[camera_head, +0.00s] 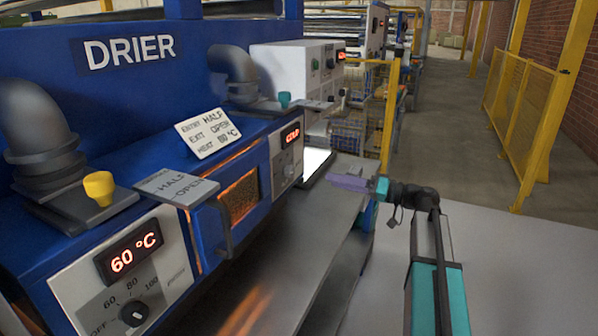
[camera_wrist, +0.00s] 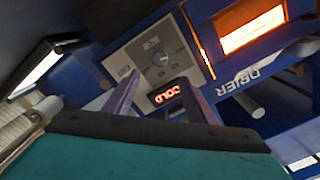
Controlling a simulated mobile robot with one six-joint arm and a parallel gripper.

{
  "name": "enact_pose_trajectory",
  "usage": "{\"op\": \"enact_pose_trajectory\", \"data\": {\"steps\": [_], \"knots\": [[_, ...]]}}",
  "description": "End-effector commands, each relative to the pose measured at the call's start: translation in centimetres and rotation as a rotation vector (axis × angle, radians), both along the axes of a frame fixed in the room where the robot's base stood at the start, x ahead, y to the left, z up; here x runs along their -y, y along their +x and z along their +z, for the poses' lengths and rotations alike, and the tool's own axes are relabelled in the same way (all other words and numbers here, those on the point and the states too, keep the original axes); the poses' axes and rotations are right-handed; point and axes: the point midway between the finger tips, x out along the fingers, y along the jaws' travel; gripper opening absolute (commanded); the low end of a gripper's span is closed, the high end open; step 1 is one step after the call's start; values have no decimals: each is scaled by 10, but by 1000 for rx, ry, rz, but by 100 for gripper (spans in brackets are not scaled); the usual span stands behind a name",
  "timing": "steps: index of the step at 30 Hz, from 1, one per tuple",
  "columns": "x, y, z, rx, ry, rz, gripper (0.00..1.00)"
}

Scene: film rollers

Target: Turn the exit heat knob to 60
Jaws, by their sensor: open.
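The exit panel (camera_head: 286,158) is at the far end of the blue drier. Its red display (camera_head: 293,133) reads COLD. In the wrist view, the dark round exit heat knob (camera_wrist: 159,58) sits on the grey panel marked EXIT, by the COLD display (camera_wrist: 165,95). A light mark shows on the knob; the scale is too small to read. My gripper (camera_head: 348,182) is open and empty, to the right of the exit panel. In the wrist view, its purple fingers (camera_wrist: 159,82) stand apart, with the display between them and the knob beyond the tips. They are apart from the knob.
The near panel has a display (camera_head: 134,257) reading 60 °C and a black knob (camera_head: 134,313). A card (camera_head: 208,133) reads entry half, exit open, heat 60 °C. A window handle (camera_head: 222,230) sticks out. A grey ledge (camera_head: 290,265) runs below. Yellow posts (camera_head: 388,120) stand behind my gripper.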

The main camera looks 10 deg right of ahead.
Motion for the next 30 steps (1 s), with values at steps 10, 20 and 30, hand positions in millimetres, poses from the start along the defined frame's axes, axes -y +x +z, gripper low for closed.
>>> {"op": "enact_pose_trajectory", "data": {"steps": [10, 20, 30], "knots": [[-3, 3, 0, 0, 0, -1, 51], [-31, 23, 1, -1, 0, 1, 51], [-70, 52, 2, 0, 0, 0, 51]]}}
